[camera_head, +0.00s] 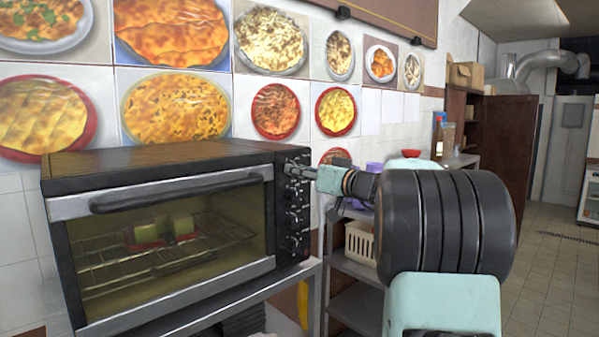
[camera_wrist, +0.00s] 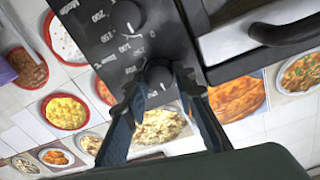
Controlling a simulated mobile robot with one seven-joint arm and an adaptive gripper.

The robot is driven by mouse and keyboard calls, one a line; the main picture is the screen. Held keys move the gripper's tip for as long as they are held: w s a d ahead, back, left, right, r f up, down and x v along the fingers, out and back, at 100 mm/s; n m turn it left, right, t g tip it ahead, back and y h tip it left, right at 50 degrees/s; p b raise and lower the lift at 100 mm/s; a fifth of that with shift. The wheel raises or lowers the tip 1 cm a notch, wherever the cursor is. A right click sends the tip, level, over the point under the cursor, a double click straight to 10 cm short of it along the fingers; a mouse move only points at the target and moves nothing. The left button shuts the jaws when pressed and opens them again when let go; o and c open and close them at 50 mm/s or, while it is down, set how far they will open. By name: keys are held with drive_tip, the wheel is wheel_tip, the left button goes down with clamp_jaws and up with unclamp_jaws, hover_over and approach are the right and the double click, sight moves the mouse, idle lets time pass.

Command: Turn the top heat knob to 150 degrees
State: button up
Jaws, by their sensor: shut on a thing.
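The toaster oven (camera_head: 160,190) is black with a steel-trimmed glass door, and its control panel (camera_head: 293,215) with a column of dark knobs is on the right side. The top heat knob (camera_wrist: 160,75) is at the panel's upper end, which points down in the wrist view. My gripper (camera_wrist: 158,88) is shut on this knob, one finger on each side. In the head view my gripper (camera_head: 303,170) reaches the panel's top from the right. White dial numbers show on the panel, but the knob's setting cannot be read because the fingers cover part of it.
Another knob (camera_wrist: 122,17) is close by on the same panel. The door handle (camera_head: 180,192) runs across the oven's closed door. A red dish with pale green items (camera_head: 150,238) is on the rack inside. Shelving (camera_head: 355,265) with a basket stands to the right.

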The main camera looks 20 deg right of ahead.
drive_tip(key=shift+m+b, duration=0.3)
drive_tip(key=shift+b, duration=0.1)
drive_tip(key=m+b, duration=0.3)
drive_tip(key=m, duration=1.1)
drive_tip(key=shift+d+m+g+b, duration=0.15)
drive_tip(key=shift+m+g+b, duration=0.15)
drive_tip(key=shift+g, duration=0.1)
drive_tip(key=o, duration=1.1)
drive_tip(key=shift+o, duration=0.2)
